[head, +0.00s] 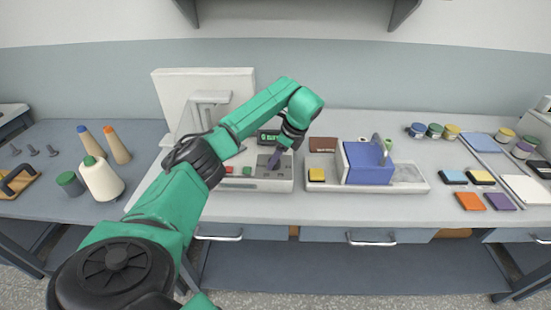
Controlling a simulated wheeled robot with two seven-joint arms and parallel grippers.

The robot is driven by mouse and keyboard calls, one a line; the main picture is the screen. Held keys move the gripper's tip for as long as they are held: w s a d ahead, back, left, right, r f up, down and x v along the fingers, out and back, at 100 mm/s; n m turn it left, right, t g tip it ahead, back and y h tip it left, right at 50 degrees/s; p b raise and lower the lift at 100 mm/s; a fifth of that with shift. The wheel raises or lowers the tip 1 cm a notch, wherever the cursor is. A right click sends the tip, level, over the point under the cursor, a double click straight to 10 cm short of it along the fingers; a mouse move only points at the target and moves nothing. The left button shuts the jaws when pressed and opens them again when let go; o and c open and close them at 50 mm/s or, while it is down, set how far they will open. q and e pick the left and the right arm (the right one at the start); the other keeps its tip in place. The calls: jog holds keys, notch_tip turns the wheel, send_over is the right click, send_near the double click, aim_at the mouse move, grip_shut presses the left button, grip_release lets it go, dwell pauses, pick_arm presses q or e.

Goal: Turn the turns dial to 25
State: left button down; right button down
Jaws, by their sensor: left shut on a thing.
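The control box (270,185) of the winding machine stands at the front of the table, with a red button (229,169) and a green button (247,171) on its top. A small dark display with green characters (267,136) is behind it, partly covered by my arm and too small to read. My left gripper (275,160) points down at the right part of the box top and is shut on the turns dial there. The dial itself is mostly hidden by the fingers, so its setting cannot be read. My right gripper is out of view.
A white machine panel (170,95) stands behind my left arm.

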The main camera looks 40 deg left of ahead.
pick_arm(q)
jog(key=shift+w+n+g, duration=0.1)
jog(key=shift+n+g, duration=0.2)
jog(key=shift+n, duration=0.3)
jog(key=shift+c, duration=1.6)
grip_release()
jog(key=shift+d+r, duration=0.15)
jog(key=shift+r, duration=0.2)
jog(key=p+v, duration=0.3)
jog(key=v, duration=1)
jog(key=shift+w+r, duration=0.15)
jog(key=shift+r, duration=0.2)
